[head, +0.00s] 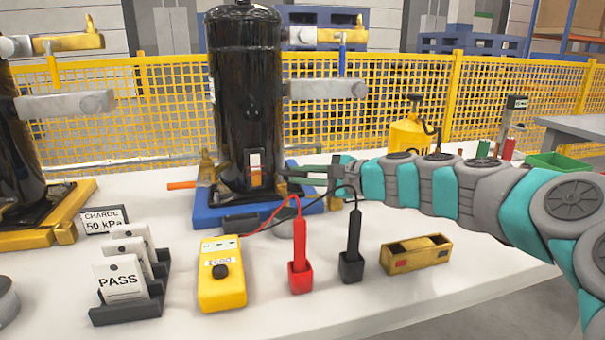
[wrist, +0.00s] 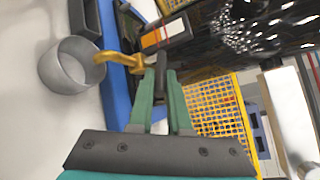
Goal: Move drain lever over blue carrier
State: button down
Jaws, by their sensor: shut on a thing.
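The blue carrier (head: 207,213) sits on the white table under a tall black compressor (head: 247,95). It also shows in the wrist view (wrist: 118,88). My gripper (head: 290,175) reaches in from the right, low beside the compressor and above the carrier's right side. In the wrist view its green fingers (wrist: 161,85) are shut on a small dark piece, which looks like the drain lever (wrist: 161,62). A bent brass piece (wrist: 112,58) runs left from the fingertips over the carrier's edge; I cannot tell whether it joins the dark piece.
A yellow meter (head: 221,272), red probe (head: 300,262), black probe (head: 352,250) and brass block (head: 415,254) stand in front. An orange-handled brass valve (head: 184,185) is left of the compressor. A grey cup (wrist: 68,70) is near the carrier in the wrist view.

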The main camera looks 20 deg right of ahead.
jog(key=shift+s+a+m+t+h, duration=0.3)
jog(key=shift+m+t+h, duration=0.2)
jog(key=shift+m+h, duration=0.3)
jog(key=c, duration=0.9)
grip_release()
jog(key=shift+o, duration=0.2)
jog(key=shift+d, duration=0.1)
jog(key=v, duration=0.7)
jog(key=shift+s, duration=0.35)
jog(key=shift+d, duration=0.15)
